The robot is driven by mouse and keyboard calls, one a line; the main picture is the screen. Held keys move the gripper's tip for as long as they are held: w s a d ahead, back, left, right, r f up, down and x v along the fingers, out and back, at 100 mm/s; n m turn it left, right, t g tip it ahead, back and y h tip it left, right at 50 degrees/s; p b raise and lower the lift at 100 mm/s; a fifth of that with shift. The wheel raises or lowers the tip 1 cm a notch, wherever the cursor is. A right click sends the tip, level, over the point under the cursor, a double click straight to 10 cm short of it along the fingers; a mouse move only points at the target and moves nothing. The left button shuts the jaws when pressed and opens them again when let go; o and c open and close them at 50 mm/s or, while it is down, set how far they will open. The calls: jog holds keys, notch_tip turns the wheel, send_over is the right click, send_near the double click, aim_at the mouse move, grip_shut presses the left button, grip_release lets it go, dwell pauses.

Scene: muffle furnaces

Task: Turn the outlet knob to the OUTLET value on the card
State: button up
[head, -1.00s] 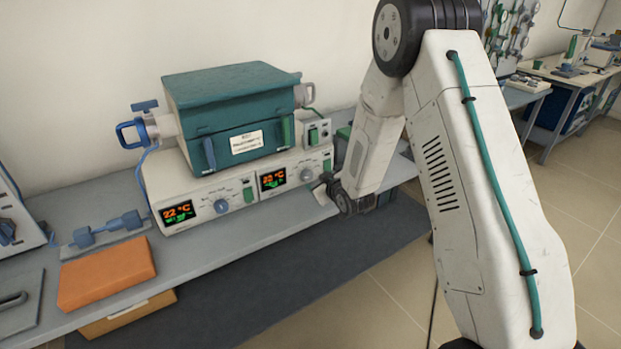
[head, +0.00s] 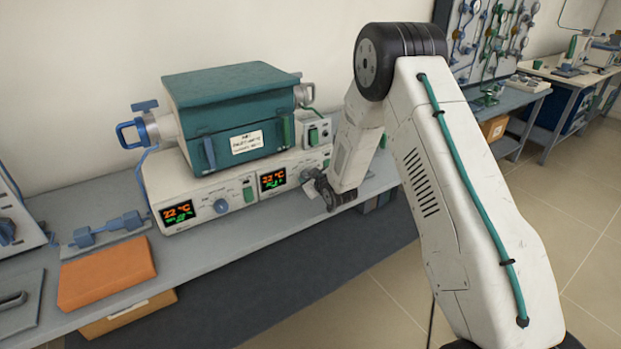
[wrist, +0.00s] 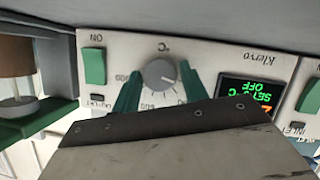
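The grey outlet knob (wrist: 159,73) sits on the white control panel in the wrist view, with a numbered scale around it. An OUTLET label (wrist: 97,101) shows beside it. My gripper (wrist: 158,69) has one green finger on each side of the knob, with visible gaps, so it is open around it. In the head view my gripper (head: 314,184) is at the right part of the panel and largely covers this knob. The outlet display (head: 272,180) reads about 22 °C. A white card (head: 247,142) is on the teal furnace front; its text is too small to read.
A second, blue knob (head: 221,206) and its display (head: 178,213) are on the panel's left part. A green switch (wrist: 94,65) is near the outlet knob. An orange block (head: 106,273) lies on the bench at left. The bench strip before the panel is narrow.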

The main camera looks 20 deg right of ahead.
jog(key=c, duration=0.5)
jog(key=shift+d+m+g+y, duration=0.2)
jog(key=shift+m+y, duration=0.5)
jog(key=shift+m, duration=0.3)
jog(key=shift+d+m+g+y, duration=0.1)
jog(key=shift+m+g+y, duration=0.1)
jog(key=shift+m+y, duration=0.65)
jog(key=shift+m, duration=0.25)
jog(key=o, duration=1)
jog(key=v, duration=0.7)
jog(key=shift+s+r, duration=0.2)
jog(key=shift+s, duration=0.1)
